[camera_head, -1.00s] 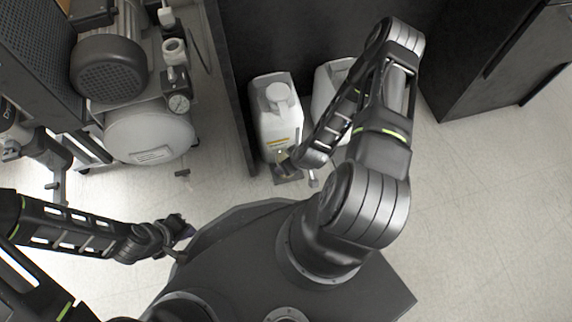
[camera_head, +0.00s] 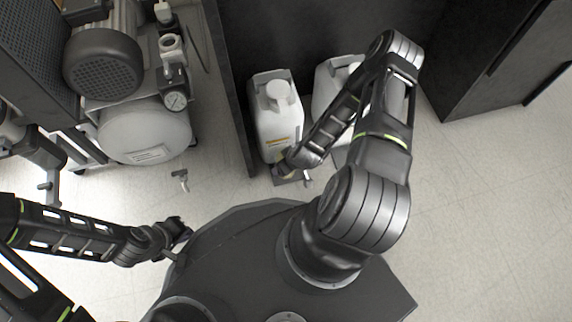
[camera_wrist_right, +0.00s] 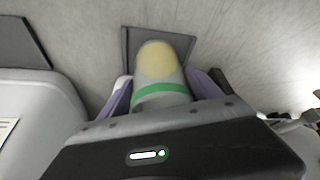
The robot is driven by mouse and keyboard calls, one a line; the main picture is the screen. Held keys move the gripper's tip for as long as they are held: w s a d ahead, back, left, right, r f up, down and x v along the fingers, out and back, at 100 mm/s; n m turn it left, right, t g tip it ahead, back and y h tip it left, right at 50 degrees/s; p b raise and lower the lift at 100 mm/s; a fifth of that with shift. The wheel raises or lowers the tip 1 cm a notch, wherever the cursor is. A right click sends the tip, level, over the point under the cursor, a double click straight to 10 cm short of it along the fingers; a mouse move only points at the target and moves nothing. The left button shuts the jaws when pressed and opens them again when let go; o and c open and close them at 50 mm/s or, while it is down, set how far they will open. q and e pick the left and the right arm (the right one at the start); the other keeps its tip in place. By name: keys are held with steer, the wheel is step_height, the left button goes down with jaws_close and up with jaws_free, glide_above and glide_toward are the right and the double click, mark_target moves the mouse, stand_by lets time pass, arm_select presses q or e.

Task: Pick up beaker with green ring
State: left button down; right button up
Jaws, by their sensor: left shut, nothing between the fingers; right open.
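The beaker with the green ring (camera_wrist_right: 160,95) shows in the right wrist view, with a pale yellow round end and a green band. It lies between the two purple-grey fingers of my right gripper (camera_wrist_right: 160,92), which are open on either side of it. I cannot tell whether either finger touches it. In the head view my right gripper (camera_head: 291,172) is low beside the white jugs, and the arm largely hides the beaker. My left gripper (camera_head: 177,230) is shut and empty, at the left edge of my base.
Two white jugs, one on the left (camera_head: 277,118) and one on the right (camera_head: 330,88), stand against a dark cabinet, close to my right forearm. A compressor with a white tank (camera_head: 143,130) stands at the left. The floor (camera_head: 480,190) at right is clear.

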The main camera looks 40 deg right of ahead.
steer(key=shift+c, duration=0.2)
steer(key=c, duration=1.1)
arm_select(q)
steer(key=shift+s, duration=0.1)
arm_select(e)
steer(key=shift+r, duration=0.1)
